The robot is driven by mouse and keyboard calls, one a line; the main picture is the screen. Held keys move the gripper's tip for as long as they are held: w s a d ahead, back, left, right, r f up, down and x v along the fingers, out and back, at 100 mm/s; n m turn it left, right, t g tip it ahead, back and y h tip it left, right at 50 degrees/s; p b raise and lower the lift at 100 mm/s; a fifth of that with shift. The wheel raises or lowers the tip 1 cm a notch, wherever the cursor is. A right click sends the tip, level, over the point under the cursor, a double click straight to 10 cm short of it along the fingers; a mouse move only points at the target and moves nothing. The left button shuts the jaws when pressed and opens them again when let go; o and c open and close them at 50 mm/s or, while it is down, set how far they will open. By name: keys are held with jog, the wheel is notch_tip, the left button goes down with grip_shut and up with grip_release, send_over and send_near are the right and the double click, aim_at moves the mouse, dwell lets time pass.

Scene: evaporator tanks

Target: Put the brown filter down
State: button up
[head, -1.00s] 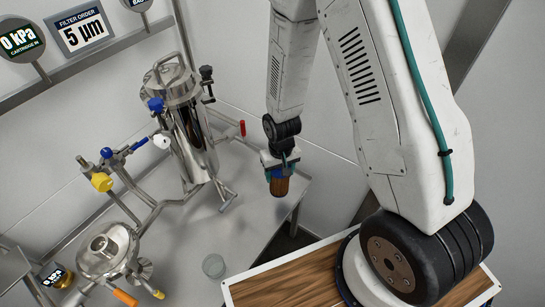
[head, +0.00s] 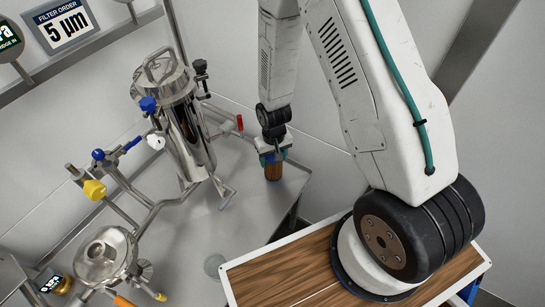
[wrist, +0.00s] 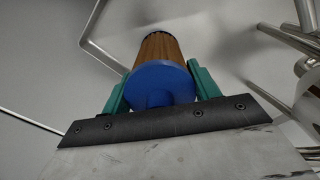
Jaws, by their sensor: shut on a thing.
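The brown filter (head: 273,171) is a pleated brown cylinder with a blue end cap. My gripper (head: 271,155) is shut on its blue cap, and the filter hangs upright below it at the right end of the steel bench (head: 240,222). In the wrist view the green fingers of my gripper (wrist: 161,92) stand on both sides of the blue cap, and the brown body of the filter (wrist: 157,48) points away. I cannot tell whether its lower end touches the bench.
A steel filter housing (head: 188,128) with pipes and coloured valve handles stands left of the filter. A smaller steel vessel (head: 103,258) is at the lower left. A wood-topped cart surface (head: 285,272) is in front. The bench between housing and filter is mostly clear.

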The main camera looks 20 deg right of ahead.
jog(key=o, duration=1.2)
jog(key=shift+a+f, duration=0.1)
notch_tip(320, 180, up, 12)
jog(key=shift+r, duration=0.25)
jog(key=s+d+r, duration=0.1)
jog(key=s+r, duration=0.3)
jog(key=r, duration=0.6)
jog(key=s+d+r, duration=0.1)
jog(key=s+r, duration=0.2)
jog(key=r, duration=0.7)
jog(key=shift+t, duration=0.6)
jog(key=s+r, duration=0.3)
jog(key=s, duration=0.2)
jog(key=s+d+r, duration=0.1)
jog(key=s+r, duration=0.3)
jog(key=s, duration=0.2)
jog(key=s+r, duration=0.4)
jog(key=s, duration=0.1)
jog(key=shift+s+d+r, duration=0.15)
jog(key=shift+d, duration=0.05)
